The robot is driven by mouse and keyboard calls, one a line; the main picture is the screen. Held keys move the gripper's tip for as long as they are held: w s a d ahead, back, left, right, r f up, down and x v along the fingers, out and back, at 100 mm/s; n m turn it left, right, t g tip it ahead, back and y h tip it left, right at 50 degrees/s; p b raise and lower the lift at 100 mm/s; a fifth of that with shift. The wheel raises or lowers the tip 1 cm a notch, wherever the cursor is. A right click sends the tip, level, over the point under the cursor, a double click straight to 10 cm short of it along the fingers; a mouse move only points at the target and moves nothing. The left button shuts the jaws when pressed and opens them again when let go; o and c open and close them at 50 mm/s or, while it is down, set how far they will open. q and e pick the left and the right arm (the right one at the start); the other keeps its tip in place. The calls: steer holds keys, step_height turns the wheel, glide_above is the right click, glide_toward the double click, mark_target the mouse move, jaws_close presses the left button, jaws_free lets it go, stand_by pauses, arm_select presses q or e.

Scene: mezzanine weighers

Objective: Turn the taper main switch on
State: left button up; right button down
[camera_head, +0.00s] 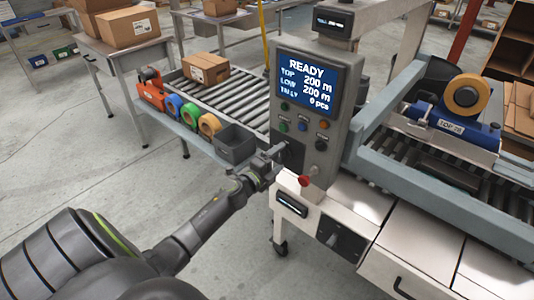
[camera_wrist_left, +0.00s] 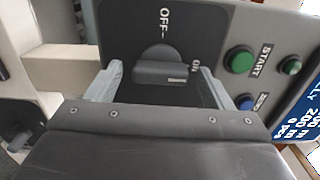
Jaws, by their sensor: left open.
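The taper main switch (camera_wrist_left: 160,72) is a dark grey rotary knob on a dark plate (camera_wrist_left: 120,30) in the left wrist view. Its grip bar lies crosswise, with a pale mark at its right end on the side of the "ON" label; "OFF" is above it. My left gripper (camera_head: 276,160) is at the lower left of the control panel (camera_head: 310,108). Its open fingers stand on either side of the knob, with visible gaps. In the head view the gripper largely hides the knob. My right gripper is not in view.
The panel's display (camera_head: 305,80) reads READY. A green START button (camera_wrist_left: 240,60) and a blue button (camera_wrist_left: 246,102) sit right of the knob. A grey bin (camera_head: 235,145) and tape rolls stand left of the gripper.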

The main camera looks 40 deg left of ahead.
arm_select(q)
steer(key=s+a+b, duration=0.1)
steer(key=s+b, duration=0.8)
steer(key=s, duration=0.8)
steer(key=shift+a+b, duration=0.15)
steer(key=shift+b, duration=0.2)
